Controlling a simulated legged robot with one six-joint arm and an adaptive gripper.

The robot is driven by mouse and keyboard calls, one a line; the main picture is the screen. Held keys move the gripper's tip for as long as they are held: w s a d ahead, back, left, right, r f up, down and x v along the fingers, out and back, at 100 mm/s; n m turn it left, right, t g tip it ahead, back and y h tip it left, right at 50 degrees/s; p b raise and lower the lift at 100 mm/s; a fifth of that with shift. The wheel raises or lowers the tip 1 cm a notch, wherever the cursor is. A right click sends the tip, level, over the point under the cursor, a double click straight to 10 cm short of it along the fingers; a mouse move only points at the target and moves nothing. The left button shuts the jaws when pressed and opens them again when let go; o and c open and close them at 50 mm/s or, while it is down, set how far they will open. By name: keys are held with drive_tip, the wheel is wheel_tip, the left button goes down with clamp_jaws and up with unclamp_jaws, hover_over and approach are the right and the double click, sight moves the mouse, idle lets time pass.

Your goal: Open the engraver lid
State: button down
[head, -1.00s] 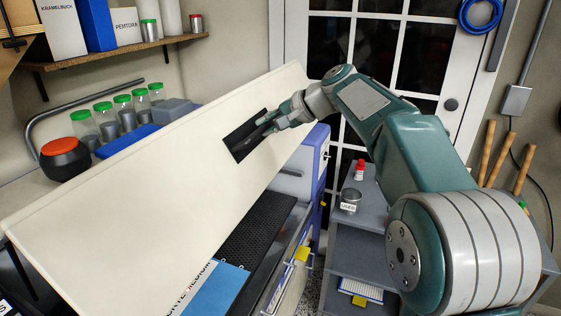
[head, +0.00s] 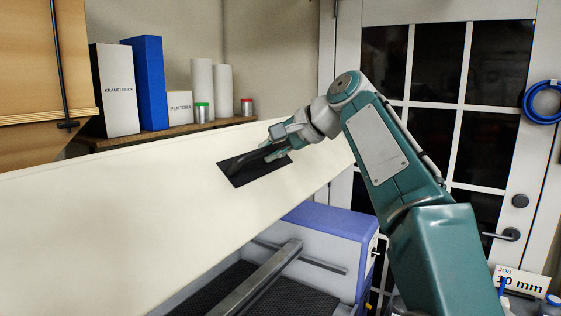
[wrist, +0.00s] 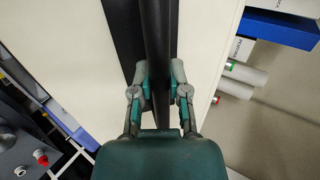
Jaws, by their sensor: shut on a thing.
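The engraver lid (head: 110,215) is a long cream panel, raised and tilted above the blue and white engraver body (head: 325,235). A dark window or recess (head: 238,172) is set in the lid. My gripper (head: 272,151) is at this dark patch in the head view. In the wrist view my gripper (wrist: 158,80) has its two fingers on either side of a dark bar-like handle (wrist: 157,35), shut on it. The lid also fills much of the wrist view (wrist: 205,60). The black honeycomb bed (head: 285,300) shows beneath the lid, with a grey rail (head: 260,280) across it.
A wooden shelf (head: 150,134) behind the lid carries boxes, white rolls and small jars. A glazed door (head: 345,205) stands at the right behind my arm. A sign reading "10 mm" (head: 520,283) sits low at the right.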

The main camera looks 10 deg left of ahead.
drive_tip(key=shift+w+a+r, duration=0.15)
drive_tip(key=shift+a+r, duration=0.1)
drive_tip(key=shift+r, duration=0.05)
drive_tip(key=c, duration=0.6)
unclamp_jaws()
drive_tip(key=v, duration=1.1)
drive_tip(key=shift+d+r, duration=0.2)
drive_tip(key=shift+d, duration=0.1)
